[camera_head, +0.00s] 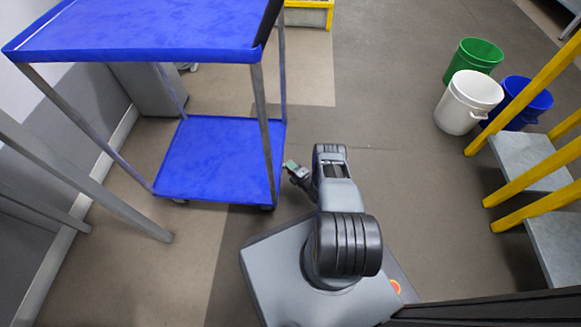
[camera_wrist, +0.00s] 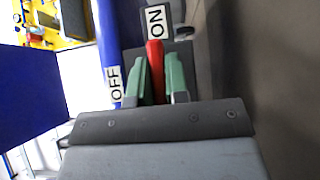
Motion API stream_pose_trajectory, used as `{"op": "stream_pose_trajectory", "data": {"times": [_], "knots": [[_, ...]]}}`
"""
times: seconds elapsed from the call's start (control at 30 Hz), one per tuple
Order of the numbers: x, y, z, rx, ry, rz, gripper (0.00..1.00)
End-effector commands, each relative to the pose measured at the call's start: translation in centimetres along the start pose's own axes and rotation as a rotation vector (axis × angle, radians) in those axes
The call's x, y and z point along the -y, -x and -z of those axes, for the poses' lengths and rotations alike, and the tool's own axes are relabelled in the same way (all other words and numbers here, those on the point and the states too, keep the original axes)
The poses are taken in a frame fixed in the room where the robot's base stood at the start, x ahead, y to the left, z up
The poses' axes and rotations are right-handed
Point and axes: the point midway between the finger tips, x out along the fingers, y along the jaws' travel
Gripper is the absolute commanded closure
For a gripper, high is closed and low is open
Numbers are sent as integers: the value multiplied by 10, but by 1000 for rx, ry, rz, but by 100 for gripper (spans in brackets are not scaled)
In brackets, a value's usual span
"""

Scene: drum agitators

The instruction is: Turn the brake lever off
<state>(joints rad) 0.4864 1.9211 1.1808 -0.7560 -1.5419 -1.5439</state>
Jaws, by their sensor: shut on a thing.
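In the wrist view a red brake lever (camera_wrist: 155,58) points up the picture, beside the white ON label (camera_wrist: 155,21). The white OFF label (camera_wrist: 115,84) sits to its lower left, near a blue post (camera_wrist: 108,40). My gripper (camera_wrist: 160,75), with green fingers, is shut on the red lever, one finger on each side of it. The lever's lower part is hidden between the fingers. In the head view my gripper (camera_head: 291,166) is small beside the blue cart (camera_head: 222,158); the lever and labels cannot be made out there.
The blue cart's upper shelf (camera_head: 140,38) stands left of my arm. White (camera_head: 467,103), green (camera_head: 473,57) and blue (camera_head: 526,98) buckets stand at the right by steps with yellow rails (camera_head: 530,90). The floor between cart and buckets is clear.

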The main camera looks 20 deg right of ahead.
Motion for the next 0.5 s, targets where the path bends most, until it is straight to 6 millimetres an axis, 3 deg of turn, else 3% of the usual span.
{"op": "stream_pose_trajectory", "data": {"times": [0.1,0.5], "knots": [[0,0,1,-1,0,0,100],[-2,-1,2,-4,-35,36,100]]}}
